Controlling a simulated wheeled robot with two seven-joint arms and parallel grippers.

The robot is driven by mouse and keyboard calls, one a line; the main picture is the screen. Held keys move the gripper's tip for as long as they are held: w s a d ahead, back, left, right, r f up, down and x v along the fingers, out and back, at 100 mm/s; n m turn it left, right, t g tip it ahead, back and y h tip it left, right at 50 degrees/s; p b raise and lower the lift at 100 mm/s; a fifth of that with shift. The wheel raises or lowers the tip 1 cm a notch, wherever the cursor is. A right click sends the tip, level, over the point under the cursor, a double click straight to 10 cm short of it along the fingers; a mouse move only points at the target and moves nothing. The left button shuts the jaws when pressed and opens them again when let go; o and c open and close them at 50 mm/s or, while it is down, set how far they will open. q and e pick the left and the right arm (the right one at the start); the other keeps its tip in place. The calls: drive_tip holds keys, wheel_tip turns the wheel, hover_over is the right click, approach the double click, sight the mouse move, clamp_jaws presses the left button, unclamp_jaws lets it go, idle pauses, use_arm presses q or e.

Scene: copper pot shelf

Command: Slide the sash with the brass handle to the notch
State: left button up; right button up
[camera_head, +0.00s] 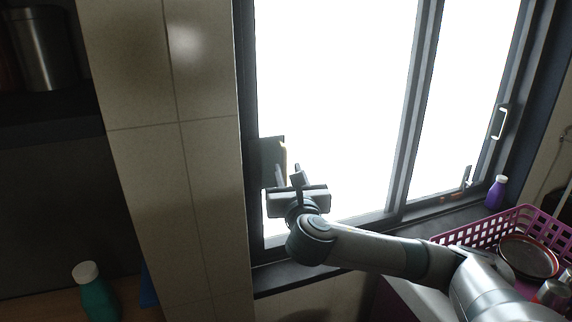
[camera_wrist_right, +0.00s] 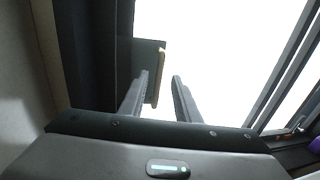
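The window's left sash (camera_head: 335,90) has a bright white pane and a dark frame. A brass handle (camera_head: 284,158) stands upright on a dark plate at its left edge; it also shows in the right wrist view (camera_wrist_right: 158,75). My right gripper (camera_head: 288,177) is at this handle. Its two fingers (camera_wrist_right: 160,76) are open, and the handle appears between them in the right wrist view. I cannot tell whether they touch it. A small upright dark piece with an orange-red mark (camera_head: 455,195) is at the lower right of the window; I cannot tell if it is the notch. My left gripper is out of view.
The right sash has a pale handle (camera_head: 498,123). A purple bottle (camera_head: 496,193) stands on the sill at right. A magenta basket (camera_head: 480,230) holds pans below it, near my right arm. A teal bottle (camera_head: 96,297) stands at lower left beside the tiled wall (camera_head: 190,150).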

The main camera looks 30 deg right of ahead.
sight(285, 161)
drive_tip(key=shift+p+x, duration=0.45)
drive_tip(key=shift+x, duration=1.75)
clamp_jaws()
